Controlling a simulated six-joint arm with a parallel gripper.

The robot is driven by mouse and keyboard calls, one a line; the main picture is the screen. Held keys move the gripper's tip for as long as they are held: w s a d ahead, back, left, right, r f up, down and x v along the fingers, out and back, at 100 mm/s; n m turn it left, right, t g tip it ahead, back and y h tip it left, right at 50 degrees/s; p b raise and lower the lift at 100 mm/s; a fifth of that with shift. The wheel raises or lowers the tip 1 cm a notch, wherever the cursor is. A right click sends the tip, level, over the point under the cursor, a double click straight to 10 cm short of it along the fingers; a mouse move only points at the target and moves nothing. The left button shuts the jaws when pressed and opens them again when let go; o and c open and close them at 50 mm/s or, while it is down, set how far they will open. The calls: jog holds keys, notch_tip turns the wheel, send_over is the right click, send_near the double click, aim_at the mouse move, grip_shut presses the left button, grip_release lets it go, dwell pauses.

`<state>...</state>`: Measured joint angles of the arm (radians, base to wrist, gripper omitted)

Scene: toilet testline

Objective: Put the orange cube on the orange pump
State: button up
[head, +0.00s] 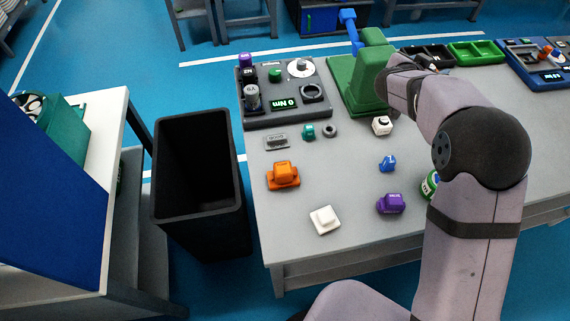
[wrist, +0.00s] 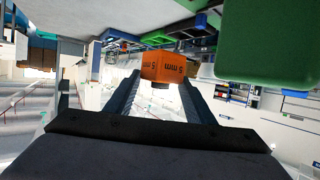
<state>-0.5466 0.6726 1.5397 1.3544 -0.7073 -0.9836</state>
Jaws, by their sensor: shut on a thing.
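The orange cube (wrist: 164,68), marked "5 mm", is between the fingertips of my gripper (wrist: 161,86) in the wrist view. My gripper is shut on it. In the head view the cube and the fingertips are hidden behind my arm, near the green stand. An orange piece with a raised block on a flat base, which looks like the orange pump (head: 283,176), sits on the left part of the grey table in the head view. It is well to the left of my arm, apart from my gripper.
A control panel (head: 283,92) and a green stand (head: 349,85) are behind. A black bin (head: 200,180) stands left of the table.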

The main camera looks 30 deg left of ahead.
jog(key=r, duration=0.2)
jog(key=shift+s+a+r, duration=0.2)
jog(key=shift+a+r, duration=0.1)
jog(key=shift+a, duration=0.1)
jog(key=s+a, duration=0.5)
jog(key=a, duration=0.2)
jog(key=b, duration=0.2)
send_over(283, 168)
notch_tip(283, 168, down, 4)
jog(key=shift+f+p, duration=0.65)
jog(key=shift+f, duration=4.95)
jog(key=shift+f, duration=0.1)
jog(key=o, duration=1.1)
